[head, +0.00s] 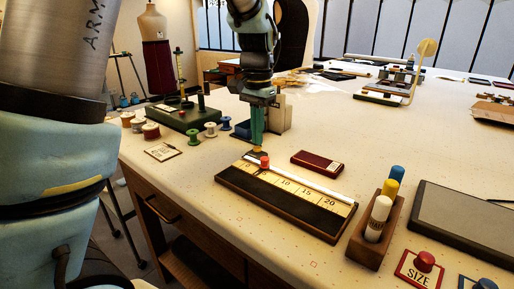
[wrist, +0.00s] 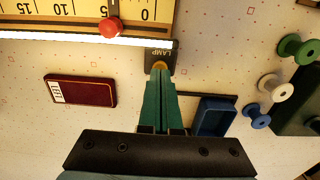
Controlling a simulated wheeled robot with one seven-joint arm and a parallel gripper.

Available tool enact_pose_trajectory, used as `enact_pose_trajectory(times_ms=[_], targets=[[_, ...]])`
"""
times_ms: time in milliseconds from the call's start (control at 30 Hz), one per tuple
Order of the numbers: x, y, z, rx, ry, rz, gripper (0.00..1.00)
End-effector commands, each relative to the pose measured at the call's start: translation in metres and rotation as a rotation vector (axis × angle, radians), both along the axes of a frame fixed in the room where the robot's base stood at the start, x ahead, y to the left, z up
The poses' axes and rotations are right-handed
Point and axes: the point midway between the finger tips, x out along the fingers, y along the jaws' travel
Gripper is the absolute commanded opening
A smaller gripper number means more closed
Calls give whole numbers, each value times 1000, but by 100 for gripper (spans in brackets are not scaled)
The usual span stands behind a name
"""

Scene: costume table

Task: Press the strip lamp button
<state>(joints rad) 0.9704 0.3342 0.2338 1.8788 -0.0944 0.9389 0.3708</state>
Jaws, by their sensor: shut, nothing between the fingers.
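The strip lamp (head: 300,181) is a long thin white bar along the ruler board; it looks bright white in the wrist view (wrist: 80,40). At its end is a dark block marked LAMP (wrist: 159,52), with a small orange-yellow button (wrist: 160,65), also seen in the head view (head: 257,150). My gripper (head: 257,144) is shut and empty, pointing down, its green fingertips (wrist: 160,75) right at the button and partly covering it. I cannot tell whether they touch it or whether it is pressed in.
The ruler board (head: 285,205) carries a red knob (head: 264,162). A dark red box (head: 317,161) lies behind it. A blue tray (wrist: 213,116) and thread spools (wrist: 275,87) are close to my gripper. A wooden marker holder (head: 375,235) and red SIZE button (head: 425,261) stand at the right.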

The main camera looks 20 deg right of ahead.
Motion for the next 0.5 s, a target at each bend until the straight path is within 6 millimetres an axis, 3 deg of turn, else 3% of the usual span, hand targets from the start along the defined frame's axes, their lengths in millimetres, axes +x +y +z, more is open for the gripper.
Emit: enact_pose_trajectory(times_ms=[500], targets=[[0,0,-13,1,0,0,0]])
